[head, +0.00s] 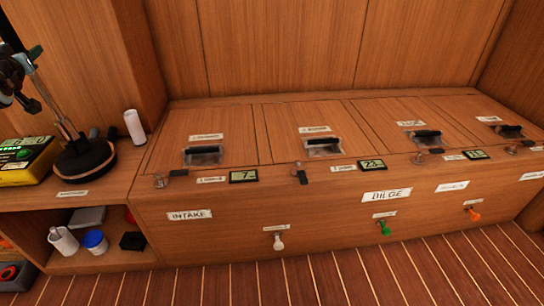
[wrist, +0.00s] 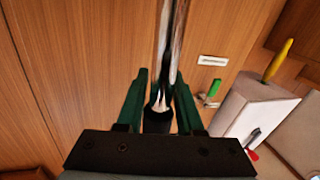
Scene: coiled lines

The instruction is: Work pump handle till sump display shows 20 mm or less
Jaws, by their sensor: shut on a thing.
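A pump with a round black base (head: 85,163) stands on the left counter, and its chrome handle (head: 50,98) leans up to the left. My gripper (head: 20,68) is at the handle's upper end, partly cut off by the head view's left edge. In the wrist view my gripper (wrist: 158,105) has its green fingers shut on the handle's black grip (wrist: 158,122). Small dark displays line the bench front: one display (head: 243,176) reads 7, one above the BILGE label (head: 371,165) reads 23, and a third (head: 475,155) is hard to read. I cannot tell which is the sump display.
A yellow box (head: 28,163) and a white cylinder (head: 134,126) flank the pump. The bench (head: 220,240) has several lidded hatches and white, green and orange knobs. Cups and boxes fill the shelf below. The striped floor (head: 330,285) in front is clear.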

